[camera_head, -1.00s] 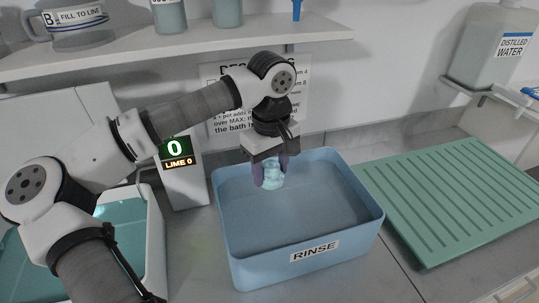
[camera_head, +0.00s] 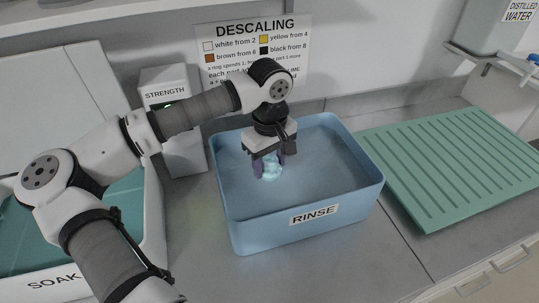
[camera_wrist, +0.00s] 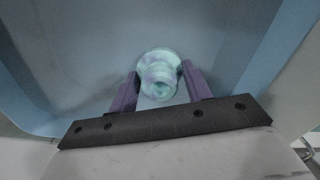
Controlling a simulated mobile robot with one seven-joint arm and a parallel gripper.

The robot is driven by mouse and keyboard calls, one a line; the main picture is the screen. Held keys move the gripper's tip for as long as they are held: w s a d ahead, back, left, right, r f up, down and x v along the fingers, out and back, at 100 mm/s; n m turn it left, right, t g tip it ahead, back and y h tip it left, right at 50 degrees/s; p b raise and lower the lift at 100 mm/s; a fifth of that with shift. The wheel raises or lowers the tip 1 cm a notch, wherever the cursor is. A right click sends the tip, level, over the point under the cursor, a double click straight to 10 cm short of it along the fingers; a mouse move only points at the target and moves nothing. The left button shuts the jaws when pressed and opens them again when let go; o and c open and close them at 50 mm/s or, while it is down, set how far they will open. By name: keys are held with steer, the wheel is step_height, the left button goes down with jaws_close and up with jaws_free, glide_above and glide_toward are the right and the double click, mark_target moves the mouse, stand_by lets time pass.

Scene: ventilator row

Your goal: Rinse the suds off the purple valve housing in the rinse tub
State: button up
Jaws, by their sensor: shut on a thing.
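My gripper (camera_head: 269,168), with purple fingers, points down inside the blue rinse tub (camera_head: 313,215), labelled RINSE, left of the tub's middle. It is shut on the valve housing (camera_head: 271,171), a small rounded part almost covered in pale teal suds. In the wrist view the housing (camera_wrist: 159,75) sits between the two fingertips (camera_wrist: 160,88), with faint purple patches showing through the suds. The tub's inside is plain blue around it. I cannot tell whether the housing touches water.
A green ribbed drain mat (camera_head: 450,165) lies right of the tub. A soak tub (camera_head: 150,235) with teal liquid is at the left, partly behind my arm. A distilled water container (camera_head: 495,30) sits upper right.

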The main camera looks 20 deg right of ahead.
mark_target(269, 158)
steer(key=shift+f+b, duration=1.2)
steer(key=shift+f, duration=2.25)
steer(key=shift+r+p, duration=2.05)
steer(key=shift+r, duration=2.6)
steer(key=shift+r+p, duration=0.3)
steer(key=shift+r, duration=2.55)
step_height(269, 158, up, 4)
